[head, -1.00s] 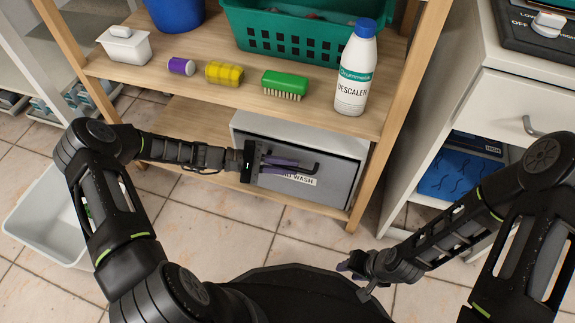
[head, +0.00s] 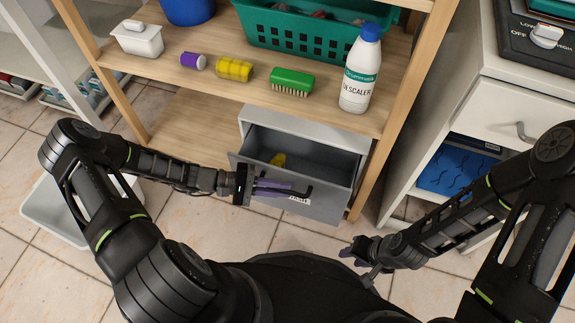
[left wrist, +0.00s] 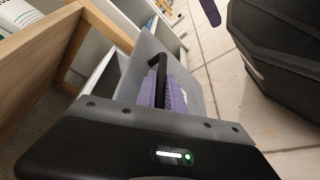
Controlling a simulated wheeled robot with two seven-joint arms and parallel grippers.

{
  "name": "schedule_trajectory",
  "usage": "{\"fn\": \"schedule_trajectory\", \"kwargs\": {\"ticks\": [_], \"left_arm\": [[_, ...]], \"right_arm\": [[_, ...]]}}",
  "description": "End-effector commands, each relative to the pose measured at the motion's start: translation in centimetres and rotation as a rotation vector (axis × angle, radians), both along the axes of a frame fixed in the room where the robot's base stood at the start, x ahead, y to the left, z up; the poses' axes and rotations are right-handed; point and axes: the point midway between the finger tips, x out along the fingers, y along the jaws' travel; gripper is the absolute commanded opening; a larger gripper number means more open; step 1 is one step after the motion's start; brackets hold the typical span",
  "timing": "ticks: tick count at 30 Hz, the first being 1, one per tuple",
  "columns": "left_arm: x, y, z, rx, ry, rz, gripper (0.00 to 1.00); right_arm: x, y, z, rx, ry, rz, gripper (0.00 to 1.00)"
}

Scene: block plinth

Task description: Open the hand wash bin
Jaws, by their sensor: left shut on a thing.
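The hand wash bin (head: 333,204) is a grey drawer in a light grey housing (head: 300,128) on the lower shelf. The fingers hide most of the label. In the left wrist view, the handle (left wrist: 158,75) runs between the purple fingers against the grey front. My right gripper (head: 358,252) is low at the right, over the floor, away from the bin; its jaw gap is unclear.
The shelf above holds a descaler bottle (head: 361,75), a green brush (head: 292,80), a yellow roll (head: 234,69), a purple-capped thing (head: 193,61) and a white tub (head: 138,40). A white cabinet (head: 500,95) stands right. Floor before the bin is open.

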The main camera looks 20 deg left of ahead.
Motion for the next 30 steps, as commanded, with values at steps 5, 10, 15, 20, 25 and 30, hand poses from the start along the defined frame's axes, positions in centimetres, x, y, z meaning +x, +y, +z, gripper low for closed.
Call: {"fn": "schedule_trajectory", "kwargs": {"ticks": [5, 10, 15, 20, 25, 30], "left_arm": [[-3.5, 0.3, 0.3, -0.002, 0.003, 0.003, 0.00], [-5.5, 0.4, 0.2, -0.001, 0.002, 0.001, 0.00], [-6.1, 0.4, 0.1, -0.001, -0.001, -0.001, 0.00], [-6.1, 0.4, 0.0, -0.001, -0.002, -0.001, 0.00], [-6.1, 0.4, 0.0, -0.001, -0.001, 0.000, 0.16], [-6.1, 0.4, 0.0, 0.000, -0.001, 0.000, 0.22]], "right_arm": [[-0.3, 0.3, 1.7, 0.005, 0.006, 0.008, 0.36], [-0.5, 0.5, 2.2, 0.008, 0.009, 0.012, 0.36], [-0.6, 0.6, 2.3, 0.009, 0.010, 0.013, 0.36], [-0.6, 0.6, 2.2, 0.009, 0.010, 0.013, 0.36], [-0.6, 0.6, 2.2, 0.009, 0.010, 0.013, 0.36], [-0.6, 0.6, 2.2, 0.009, 0.010, 0.013, 0.36]]}}
